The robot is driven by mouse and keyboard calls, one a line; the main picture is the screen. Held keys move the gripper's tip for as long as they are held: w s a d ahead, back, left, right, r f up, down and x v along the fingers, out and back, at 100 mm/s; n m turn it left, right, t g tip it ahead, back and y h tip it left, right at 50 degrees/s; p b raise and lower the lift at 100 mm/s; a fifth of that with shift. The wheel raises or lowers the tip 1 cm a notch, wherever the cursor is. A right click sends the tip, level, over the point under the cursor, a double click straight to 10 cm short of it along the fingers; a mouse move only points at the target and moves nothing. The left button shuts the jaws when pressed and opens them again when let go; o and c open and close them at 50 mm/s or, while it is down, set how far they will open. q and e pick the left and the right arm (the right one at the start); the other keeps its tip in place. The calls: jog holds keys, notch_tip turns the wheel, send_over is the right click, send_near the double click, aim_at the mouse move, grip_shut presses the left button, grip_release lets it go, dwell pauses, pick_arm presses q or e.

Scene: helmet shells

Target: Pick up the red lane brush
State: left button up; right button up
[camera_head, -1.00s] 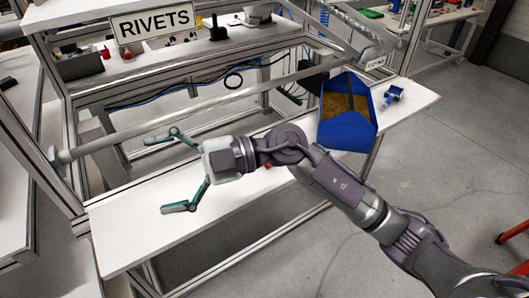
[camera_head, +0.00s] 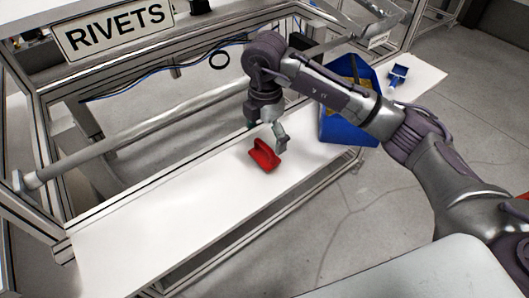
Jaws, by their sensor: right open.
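The red lane brush (camera_head: 264,157) lies on the white bench top (camera_head: 165,222) near its middle. My right gripper (camera_head: 268,136) points down just above and behind the brush. One finger shows close to the brush's upper right side; the other is largely hidden behind the gripper body. The gripper is open, and the brush still rests on the bench. I cannot tell whether a finger touches it. My left gripper is out of view.
A blue bin (camera_head: 345,131) stands to the right on the bench, partly hidden by my right arm. A small blue object (camera_head: 398,74) lies beyond it. A metal rail (camera_head: 140,130) and a RIVETS sign (camera_head: 115,28) are behind. The bench's left part is clear.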

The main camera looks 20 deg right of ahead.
aim_at(265, 144)
jog(key=f+p, duration=0.1)
jog(key=f, duration=0.2)
jog(key=shift+w+f, duration=0.1)
jog(key=shift+w, duration=0.1)
notch_tip(265, 144, down, 3)
jog(key=shift+r+p, duration=0.2)
jog(key=shift+p, duration=0.5)
jog(key=shift+f, duration=0.4)
jog(key=shift+w+f, duration=0.1)
jog(key=shift+f, duration=0.1)
jog(key=c, duration=0.8)
jog(key=shift+c, duration=1.1)
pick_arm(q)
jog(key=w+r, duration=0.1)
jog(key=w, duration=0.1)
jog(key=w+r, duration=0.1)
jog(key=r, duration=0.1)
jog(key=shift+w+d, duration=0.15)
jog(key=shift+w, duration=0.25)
pick_arm(e)
jog(key=shift+c, duration=0.2)
